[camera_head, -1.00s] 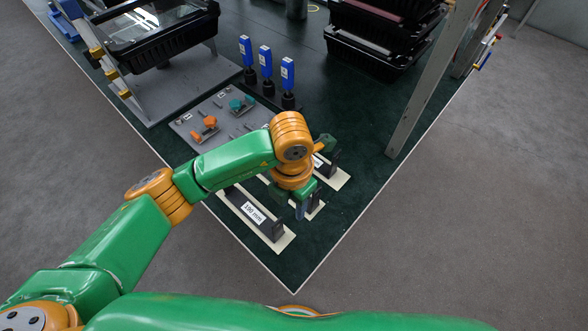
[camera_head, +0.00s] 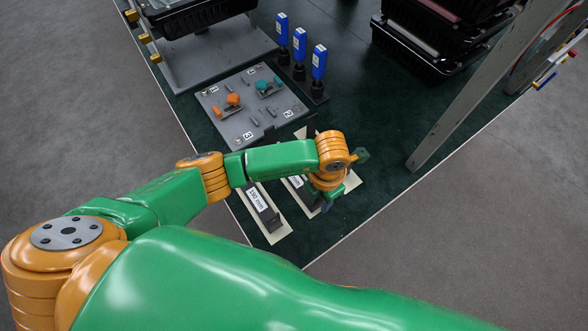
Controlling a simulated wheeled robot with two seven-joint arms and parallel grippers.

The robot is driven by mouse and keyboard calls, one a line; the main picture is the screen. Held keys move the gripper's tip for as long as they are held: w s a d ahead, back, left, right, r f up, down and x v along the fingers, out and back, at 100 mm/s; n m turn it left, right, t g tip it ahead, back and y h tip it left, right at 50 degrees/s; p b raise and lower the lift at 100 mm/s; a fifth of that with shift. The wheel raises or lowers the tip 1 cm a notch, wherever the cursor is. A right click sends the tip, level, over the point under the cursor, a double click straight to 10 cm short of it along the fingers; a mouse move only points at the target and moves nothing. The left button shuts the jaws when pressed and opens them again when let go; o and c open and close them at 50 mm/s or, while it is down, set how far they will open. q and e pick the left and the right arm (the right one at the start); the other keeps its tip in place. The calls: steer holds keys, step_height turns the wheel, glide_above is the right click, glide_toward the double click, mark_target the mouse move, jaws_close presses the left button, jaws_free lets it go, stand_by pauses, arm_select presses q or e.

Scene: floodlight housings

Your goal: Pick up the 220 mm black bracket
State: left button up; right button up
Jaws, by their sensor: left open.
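Several black brackets lie on cream strips at the table's near corner. The nearest black bracket (camera_head: 262,207) carries a label that seems to read 190 mm. The middle bracket (camera_head: 297,182) has a label partly hidden by my arm, with only "mm" showing. A farther bracket (camera_head: 312,128) shows only a dark end above my forearm; its label is hidden. I cannot read 220 mm on any of them. My left gripper (camera_head: 345,181) is open, over the right ends of the middle and farther brackets. I cannot tell whether it touches either. My right gripper is not in view.
A grey plate (camera_head: 240,128) with orange and teal pieces lies behind the brackets. Blue-handled tools (camera_head: 318,62) stand in a black holder. Black housings (camera_head: 425,55) are stacked at the back. A slanted grey post (camera_head: 450,118) rises on the right. Green table is bare between gripper and post.

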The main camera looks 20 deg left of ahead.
arm_select(q)
jaws_close()
stand_by(1.4)
